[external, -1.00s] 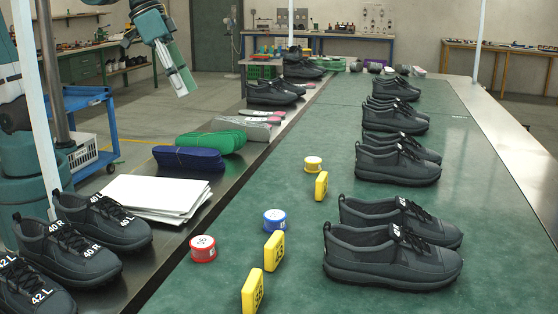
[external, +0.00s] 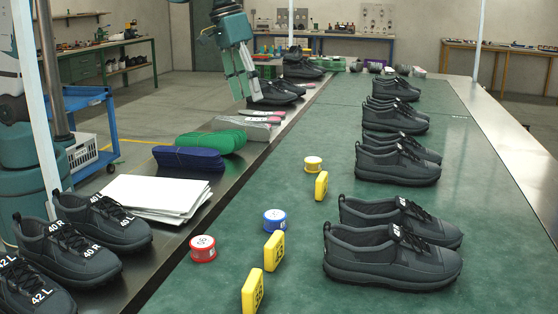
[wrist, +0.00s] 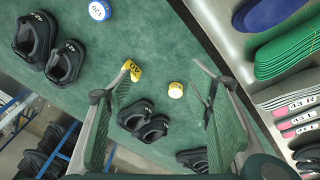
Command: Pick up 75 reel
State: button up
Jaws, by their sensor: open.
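Three reels stand on the green table. The red reel (external: 203,248) and the blue reel (external: 275,220) are nearer the camera, and the yellow reel (external: 313,163) is farther back. I cannot read 75 on any of them with certainty. My gripper (external: 248,98) is open and empty, raised left of and beyond the yellow reel, fingers pointing down. In the wrist view, the yellow reel (wrist: 175,90) shows between the open fingers (wrist: 163,72), well beyond their tips. The blue reel (wrist: 100,10) is at the top edge there. The red reel is outside the wrist view.
Several yellow number blocks (external: 321,185) stand upright near the reels. Dark shoes line the table's right side (external: 395,255) and the left ledge (external: 100,222). White sheets (external: 155,195), blue insoles (external: 188,159) and green insoles (external: 212,141) lie on the ledge.

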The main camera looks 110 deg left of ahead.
jog(key=w+a+f+n+g+p, duration=0.2)
jog(key=w+a+f+n, duration=0.1)
jog(key=w+a+f, duration=0.55)
jog(key=n+p, duration=0.2)
jog(key=n, duration=0.1)
send_over(313, 160)
jog(key=shift+g+h, duration=0.3)
jog(key=shift+g, duration=0.1)
jog(key=f, duration=0.9)
jog(key=shift+s+d+f, duration=0.1)
jog(key=shift+d+f, duration=0.05)
jog(key=shift+d, duration=0.25)
jog(key=shift+a+f, duration=0.4)
jog(key=shift+f, duration=0.15)
jog(key=shift+f, duration=1.3)
jog(key=shift+a+f+b, duration=0.1)
jog(key=shift+f+b, duration=0.8)
jog(key=shift+f, duration=1.7)
